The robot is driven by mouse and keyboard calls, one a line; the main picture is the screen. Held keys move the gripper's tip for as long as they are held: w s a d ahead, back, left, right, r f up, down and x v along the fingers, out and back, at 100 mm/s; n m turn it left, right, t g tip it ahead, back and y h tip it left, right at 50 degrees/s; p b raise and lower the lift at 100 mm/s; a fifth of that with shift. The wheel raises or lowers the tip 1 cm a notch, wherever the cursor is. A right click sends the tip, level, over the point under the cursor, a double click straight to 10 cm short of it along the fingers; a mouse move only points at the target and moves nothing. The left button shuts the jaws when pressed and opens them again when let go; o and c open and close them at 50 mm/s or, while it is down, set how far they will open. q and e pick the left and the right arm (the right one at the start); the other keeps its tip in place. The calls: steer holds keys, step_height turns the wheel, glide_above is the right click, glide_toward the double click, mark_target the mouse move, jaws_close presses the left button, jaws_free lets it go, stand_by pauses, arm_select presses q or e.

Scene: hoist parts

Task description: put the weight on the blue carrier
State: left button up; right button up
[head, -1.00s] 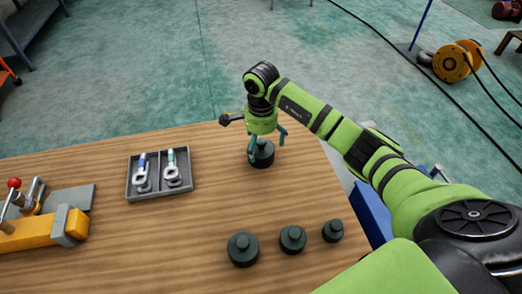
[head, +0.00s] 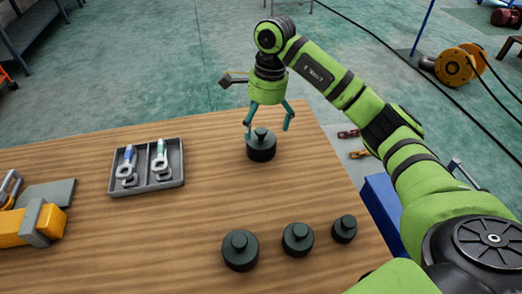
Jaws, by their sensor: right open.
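A dark weight (head: 261,149) with a top knob stands upright near the table's far right edge. My right gripper (head: 268,127) is open over it. Its left fingertip is close to the left of the knob and its right fingertip is out to the right; I cannot tell if either touches. More dark knobbed weights stand in a row nearer me: a large one (head: 240,252), a middle one (head: 297,239) and a small one (head: 344,229). No blue carrier can be clearly identified; a blue-marked metal piece (head: 127,167) lies in the tray. My left gripper is not in view.
A grey two-compartment tray (head: 113,186) holds the blue-marked piece and a teal-marked one (head: 161,163). A yellow and grey device (head: 32,222) is at the left edge. A blue structure (head: 383,212) stands beyond the table's right edge. The middle of the table is clear.

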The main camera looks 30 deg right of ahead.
mark_target(259, 138)
steer(key=shift+a+f+p, duration=0.15)
steer(key=shift+f+p, duration=0.3)
steer(key=shift+f, duration=0.25)
step_height(259, 138, down, 5)
steer(key=shift+w+a+p, duration=0.1)
steer(key=shift+p, duration=0.65)
steer(key=c, duration=1.6)
steer(key=shift+w+r, duration=0.1)
steer(key=shift+r, duration=0.2)
steer(key=shift+c, duration=0.2)
steer(key=shift+f, duration=0.1)
